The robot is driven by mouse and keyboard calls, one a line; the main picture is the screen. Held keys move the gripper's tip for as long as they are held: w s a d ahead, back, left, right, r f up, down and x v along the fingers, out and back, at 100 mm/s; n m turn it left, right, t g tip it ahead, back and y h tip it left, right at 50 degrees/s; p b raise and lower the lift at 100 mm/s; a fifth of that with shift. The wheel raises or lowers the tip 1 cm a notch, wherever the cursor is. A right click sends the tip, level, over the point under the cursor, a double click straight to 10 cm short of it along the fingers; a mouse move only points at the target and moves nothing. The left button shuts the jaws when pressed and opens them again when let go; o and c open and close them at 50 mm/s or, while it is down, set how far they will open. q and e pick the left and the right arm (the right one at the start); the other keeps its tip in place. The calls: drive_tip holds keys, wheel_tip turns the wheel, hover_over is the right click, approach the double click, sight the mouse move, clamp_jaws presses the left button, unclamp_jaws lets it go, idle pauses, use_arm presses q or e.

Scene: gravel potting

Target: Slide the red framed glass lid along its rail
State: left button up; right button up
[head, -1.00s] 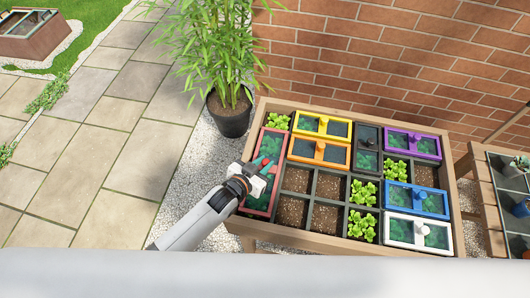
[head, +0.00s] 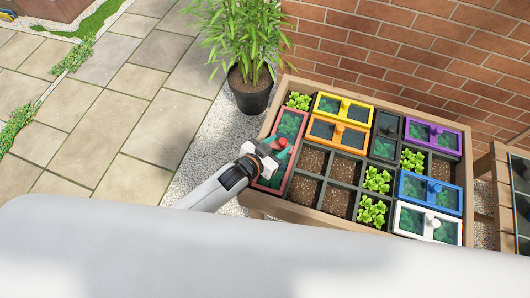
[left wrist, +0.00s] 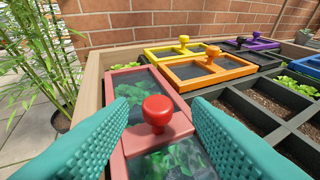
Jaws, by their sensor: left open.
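The red framed glass lid (head: 292,121) lies lengthwise along the left side of the planter box, with green plants showing through its glass. In the left wrist view the lid (left wrist: 125,74) has a round red knob (left wrist: 157,110) on its middle bar. My left gripper (head: 274,155) is over the lid. Its teal fingers (left wrist: 157,125) are open, one on each side of the knob, and apart from it. My right gripper is not in view.
Yellow (head: 325,105), orange (head: 325,132), purple (head: 416,135), blue (head: 425,181) and white (head: 408,230) lids cover other cells. Open cells hold soil or lettuce (head: 299,101). A potted bamboo (head: 250,98) stands behind left; a brick wall (head: 400,60) is behind.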

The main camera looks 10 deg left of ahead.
use_arm(q)
drive_tip(key=v, duration=0.9)
drive_tip(key=shift+s+a+b, duration=0.25)
drive_tip(key=shift+s+b, duration=0.1)
drive_tip(key=shift+b, duration=0.05)
drive_tip(key=shift+s+a+r, duration=0.2)
drive_tip(key=shift+s+r, duration=0.05)
drive_tip(key=shift+s, duration=0.1)
